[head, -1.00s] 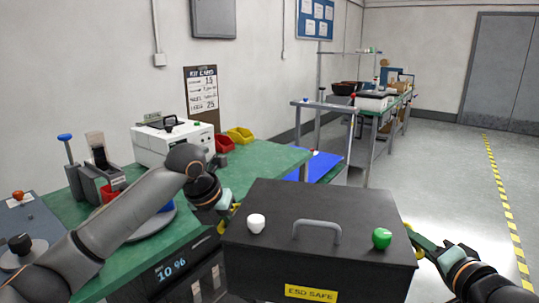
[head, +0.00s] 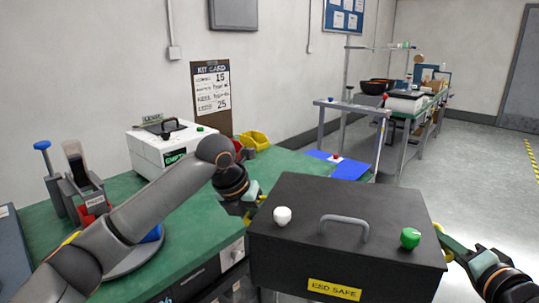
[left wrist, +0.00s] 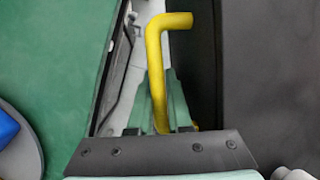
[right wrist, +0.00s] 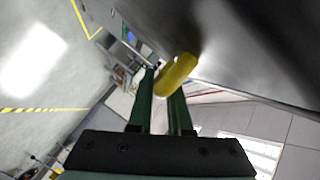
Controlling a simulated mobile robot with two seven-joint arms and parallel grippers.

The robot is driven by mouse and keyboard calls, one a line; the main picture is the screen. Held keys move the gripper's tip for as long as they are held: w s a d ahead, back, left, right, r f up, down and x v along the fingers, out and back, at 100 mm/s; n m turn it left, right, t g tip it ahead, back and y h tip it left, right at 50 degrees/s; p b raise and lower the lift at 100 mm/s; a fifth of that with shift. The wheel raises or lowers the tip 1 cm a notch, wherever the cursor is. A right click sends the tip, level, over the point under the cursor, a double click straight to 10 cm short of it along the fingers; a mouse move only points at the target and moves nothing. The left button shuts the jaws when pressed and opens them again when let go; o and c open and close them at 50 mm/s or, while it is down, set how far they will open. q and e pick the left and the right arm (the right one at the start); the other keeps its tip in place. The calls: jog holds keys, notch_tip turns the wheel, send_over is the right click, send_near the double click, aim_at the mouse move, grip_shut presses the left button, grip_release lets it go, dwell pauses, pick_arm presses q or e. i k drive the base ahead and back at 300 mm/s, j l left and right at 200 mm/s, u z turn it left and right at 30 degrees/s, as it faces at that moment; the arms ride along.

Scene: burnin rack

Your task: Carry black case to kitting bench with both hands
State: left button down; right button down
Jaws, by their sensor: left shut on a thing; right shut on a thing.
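The black case (head: 345,250) is held up in front of me in the head view, lid closed and roughly level. It has a grey top handle, a white knob, a green knob and a yellow "ESD SAFE" label. My left gripper (head: 252,197) is shut at the case's left side, on a yellow side handle (left wrist: 156,70) in the left wrist view. My right gripper (head: 446,252) is shut at the right side, on another yellow handle (right wrist: 177,76) in the right wrist view. The case hides its own underside. I cannot tell which bench is the kitting bench.
A green-topped bench (head: 205,225) runs along the left, bearing a white box unit (head: 165,142), a yellow bin (head: 254,140) and a blue mat (head: 338,164). A kit card board (head: 211,97) stands behind. A farther bench (head: 412,112) holds bowls and boxes. Open floor lies at right.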

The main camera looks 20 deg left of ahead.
aim_at(291, 167)
jog(key=i, duration=1.3)
jog(key=i+u, duration=0.15)
jog(key=i, duration=0.35)
jog(key=u, duration=0.55)
